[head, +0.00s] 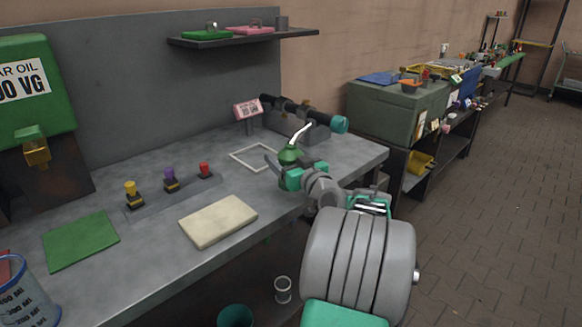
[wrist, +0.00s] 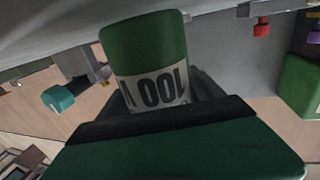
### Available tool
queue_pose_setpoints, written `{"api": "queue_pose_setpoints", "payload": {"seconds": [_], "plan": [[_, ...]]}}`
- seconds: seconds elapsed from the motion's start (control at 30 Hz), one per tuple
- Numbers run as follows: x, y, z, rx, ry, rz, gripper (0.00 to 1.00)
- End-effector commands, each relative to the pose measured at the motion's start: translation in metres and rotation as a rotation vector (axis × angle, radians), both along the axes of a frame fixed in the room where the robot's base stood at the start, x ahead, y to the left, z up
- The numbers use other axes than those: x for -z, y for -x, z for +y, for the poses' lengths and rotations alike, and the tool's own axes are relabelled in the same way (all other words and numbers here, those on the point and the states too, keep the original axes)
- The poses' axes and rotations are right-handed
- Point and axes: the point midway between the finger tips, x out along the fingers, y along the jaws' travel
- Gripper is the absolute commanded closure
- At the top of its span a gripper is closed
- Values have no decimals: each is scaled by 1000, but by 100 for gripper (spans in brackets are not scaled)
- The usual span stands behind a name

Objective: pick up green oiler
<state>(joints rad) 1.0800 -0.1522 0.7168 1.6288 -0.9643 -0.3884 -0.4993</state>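The green oiler (head: 289,156) stands upright at the front right of the grey workbench, with a thin pale spout rising to the right. My gripper (head: 279,170) is around its body, which it largely hides in the head view. In the wrist view the oiler's green body (wrist: 147,47), with a white label reading upside down, sits between the fingers of my gripper (wrist: 160,90). I see no gap on either side, so the fingers look shut on it. Whether its base touches the bench I cannot tell.
A white square outline (head: 253,157) is marked on the bench just left of the oiler. A dark shaft with a teal end (head: 340,124) lies behind it. A beige pad (head: 218,221) and a strip with yellow, purple and red knobs (head: 171,180) are further left.

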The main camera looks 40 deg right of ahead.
Motion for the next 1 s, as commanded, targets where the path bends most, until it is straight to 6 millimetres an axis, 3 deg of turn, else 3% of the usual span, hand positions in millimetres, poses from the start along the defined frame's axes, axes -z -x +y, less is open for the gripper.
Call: {"api": "queue_pose_setpoints", "payload": {"seconds": [0.9,1.0], "plan": [[0,0,1,-1,0,0,100],[-2,0,0,-1,3,-3,100]]}}
